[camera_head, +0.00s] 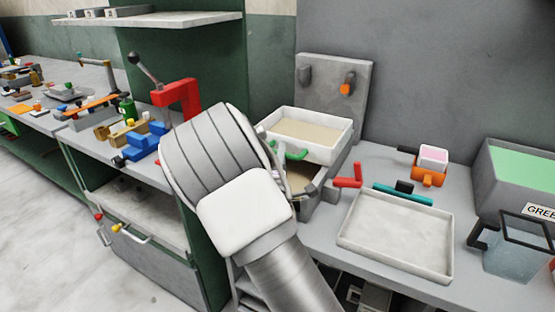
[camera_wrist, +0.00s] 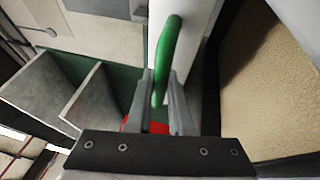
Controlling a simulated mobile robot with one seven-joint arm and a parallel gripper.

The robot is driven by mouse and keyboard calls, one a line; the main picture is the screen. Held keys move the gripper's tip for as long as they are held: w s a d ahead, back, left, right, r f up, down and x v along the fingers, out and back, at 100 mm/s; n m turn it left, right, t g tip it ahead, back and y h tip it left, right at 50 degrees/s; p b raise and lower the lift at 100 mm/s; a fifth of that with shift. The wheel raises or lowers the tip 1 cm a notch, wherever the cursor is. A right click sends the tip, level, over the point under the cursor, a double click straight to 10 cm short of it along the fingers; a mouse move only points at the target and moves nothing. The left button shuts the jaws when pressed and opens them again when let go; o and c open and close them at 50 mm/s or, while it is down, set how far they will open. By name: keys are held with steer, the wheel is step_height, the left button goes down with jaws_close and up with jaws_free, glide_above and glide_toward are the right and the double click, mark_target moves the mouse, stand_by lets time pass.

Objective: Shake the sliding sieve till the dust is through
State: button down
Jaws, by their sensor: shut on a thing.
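The sliding sieve (camera_head: 338,141) is a white-walled tray with pale tan dust in it, seated above a grey box (camera_head: 325,200) in the head view. Its green handle (camera_head: 296,154) is on the near side, partly behind my arm. In the wrist view the green handle (camera_wrist: 168,45) stands between the fingers of my gripper (camera_wrist: 160,98), which is shut on it. The sieve's white wall (camera_wrist: 192,40) is beside it. Tan dust (camera_wrist: 265,90) shows at the right, in a dark-edged box. My wrist hides the fingers' tips in the head view.
A grey upright panel (camera_head: 362,100) stands behind the sieve. A green-filled bin (camera_head: 520,165) and a jug (camera_head: 510,258) stand at the far right. A red clamp (camera_head: 183,95) is at the left.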

steer(key=shift+w+d+r, duration=0.1)
steer(key=c, duration=0.8)
jaws_free()
steer(key=shift+w, duration=0.1)
steer(key=v, duration=1.7)
steer(key=shift+s, duration=0.25)
